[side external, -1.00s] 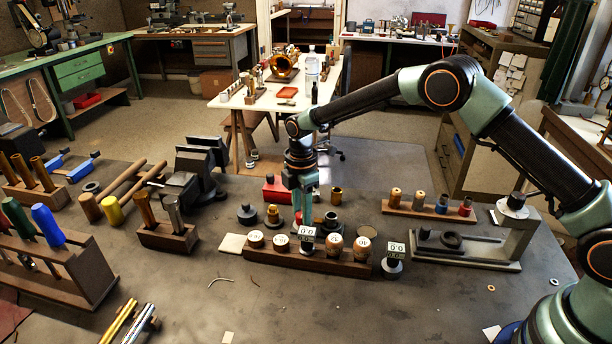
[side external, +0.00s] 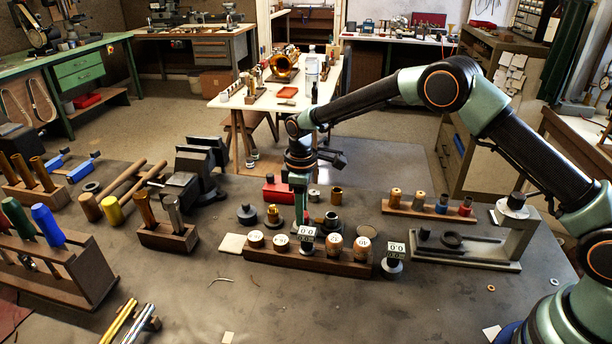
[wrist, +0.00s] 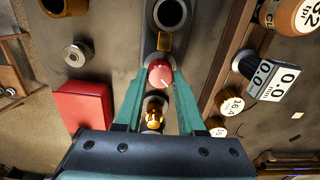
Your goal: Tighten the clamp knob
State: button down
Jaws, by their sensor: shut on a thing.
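The clamp knob (wrist: 160,75) is a small red round cap with a white pointer line, seen from above in the wrist view. My gripper (wrist: 160,72) has its two teal fingertips on either side of it, shut on it. The fingers hide its sides. In the side view my gripper (side external: 299,212) points straight down behind the wooden rack, and the knob is mostly hidden there. A brass-coloured part (wrist: 153,115) shows between the fingers, below the knob in the wrist view. A small copper-brown block (wrist: 165,42) lies just above the knob in that view.
The wooden rack (side external: 345,267) with capped jars and number displays stands close in front of my gripper. A red box (side external: 277,190), a dark round base (side external: 246,215) and a dark ring-shaped fitting (side external: 332,222) stand close by. The front middle of the bench is mostly clear.

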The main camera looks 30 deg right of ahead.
jog(key=m, duration=0.5)
jog(key=shift+r+m, duration=0.1)
jog(key=shift+m, duration=0.2)
jog(key=m, duration=0.5)
jog(key=shift+d, duration=0.1)
dwell(0.3)
jog(key=c, duration=0.5)
grip_release()
notch_tip(320, 180, up, 12)
